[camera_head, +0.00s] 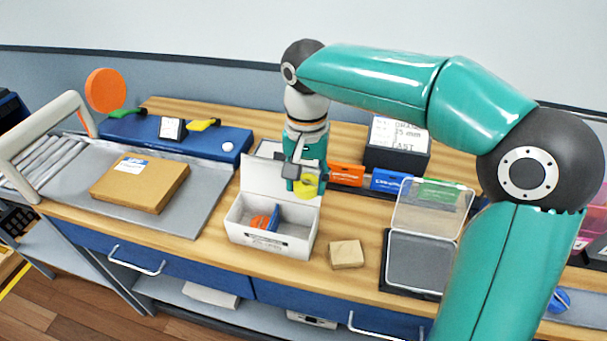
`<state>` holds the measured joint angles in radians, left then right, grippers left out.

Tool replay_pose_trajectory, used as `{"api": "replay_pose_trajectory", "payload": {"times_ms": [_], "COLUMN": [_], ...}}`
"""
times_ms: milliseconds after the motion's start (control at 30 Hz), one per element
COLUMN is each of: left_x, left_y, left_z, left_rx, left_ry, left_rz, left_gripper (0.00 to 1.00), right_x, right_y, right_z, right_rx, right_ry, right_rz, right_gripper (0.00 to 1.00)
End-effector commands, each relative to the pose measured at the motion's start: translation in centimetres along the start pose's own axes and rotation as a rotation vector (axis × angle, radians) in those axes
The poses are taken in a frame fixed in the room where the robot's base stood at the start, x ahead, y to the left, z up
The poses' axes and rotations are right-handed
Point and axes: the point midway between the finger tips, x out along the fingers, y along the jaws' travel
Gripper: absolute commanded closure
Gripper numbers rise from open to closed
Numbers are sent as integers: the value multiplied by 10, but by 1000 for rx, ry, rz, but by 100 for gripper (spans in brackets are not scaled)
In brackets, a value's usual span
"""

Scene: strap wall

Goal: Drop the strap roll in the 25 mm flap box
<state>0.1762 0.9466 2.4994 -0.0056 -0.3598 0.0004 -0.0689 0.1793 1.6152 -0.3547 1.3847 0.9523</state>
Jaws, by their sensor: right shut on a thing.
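My right gripper (303,179) is shut on a yellow strap roll (309,189), partly hidden by its fingers. It holds the roll above the right rear part of a white flap box (241,236), in front of the raised flap (262,178). An orange roll (259,221) and a blue piece (273,218) lie inside, left of the bare right part. My left gripper is not in view.
A wooden block (346,254) and a clear-lidded dark tray (413,263) stand right of the box. A cardboard parcel (140,183) lies on the grey mat at left.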

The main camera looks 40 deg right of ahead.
Motion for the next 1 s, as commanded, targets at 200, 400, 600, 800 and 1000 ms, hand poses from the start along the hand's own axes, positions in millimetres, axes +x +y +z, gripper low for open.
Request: {"api": "replay_pose_trajectory", "payload": {"times_ms": [200, 400, 600, 800, 1000], "left_x": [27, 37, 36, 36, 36], "left_y": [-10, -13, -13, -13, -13], "left_z": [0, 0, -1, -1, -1], "left_rx": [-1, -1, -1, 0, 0], "left_ry": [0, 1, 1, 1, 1], "left_rz": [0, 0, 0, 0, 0], "left_gripper": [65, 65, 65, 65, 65], "right_x": [31, 42, 42, 42, 42], "right_y": [-6, -8, -8, -8, -8], "right_z": [1, 1, 2, 2, 2], "right_rx": [-15, -18, -19, -19, -19], "right_ry": [0, 0, 0, 0, 0], "right_rz": [0, -1, 0, 0, 0], "right_gripper": [81, 81, 81, 35, 23]}}
